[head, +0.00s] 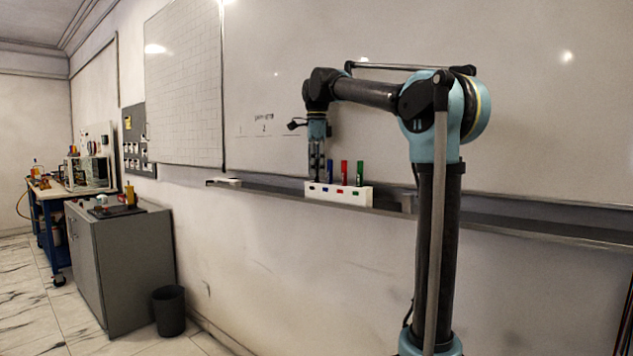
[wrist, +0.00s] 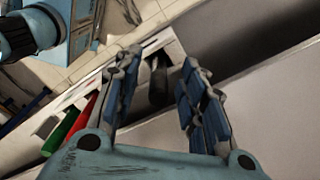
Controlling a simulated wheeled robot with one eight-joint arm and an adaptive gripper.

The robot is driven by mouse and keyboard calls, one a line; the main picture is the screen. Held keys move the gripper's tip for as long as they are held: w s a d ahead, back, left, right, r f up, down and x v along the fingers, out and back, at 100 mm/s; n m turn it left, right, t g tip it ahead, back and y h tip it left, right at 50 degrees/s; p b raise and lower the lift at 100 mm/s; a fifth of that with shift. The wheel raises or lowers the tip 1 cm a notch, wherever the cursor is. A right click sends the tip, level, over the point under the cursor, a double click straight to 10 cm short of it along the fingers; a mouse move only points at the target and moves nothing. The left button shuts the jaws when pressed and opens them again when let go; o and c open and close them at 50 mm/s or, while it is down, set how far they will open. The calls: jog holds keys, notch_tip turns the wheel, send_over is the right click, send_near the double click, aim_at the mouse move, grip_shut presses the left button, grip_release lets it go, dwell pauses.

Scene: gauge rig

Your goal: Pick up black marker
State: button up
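The black marker (wrist: 158,84) shows in the wrist view between the two fingers of my gripper (wrist: 160,95). Gaps show between it and both fingers, so my gripper is open around it. In the head view my gripper (head: 316,170) points down at the left end of the white marker holder (head: 340,195). The black marker cannot be made out there, hidden at the gripper. A blue marker (head: 329,170), a red marker (head: 344,172) and a green marker (head: 360,173) stand upright in the holder to the right.
The holder sits on the ledge (head: 480,221) under the whiteboard (head: 560,110). In the wrist view the red marker (wrist: 82,124) and green marker (wrist: 64,130) lie just left of my left finger. A grey cabinet (head: 125,260) and dark bin (head: 169,310) stand at left.

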jog(key=shift+f, duration=0.45)
grip_shut()
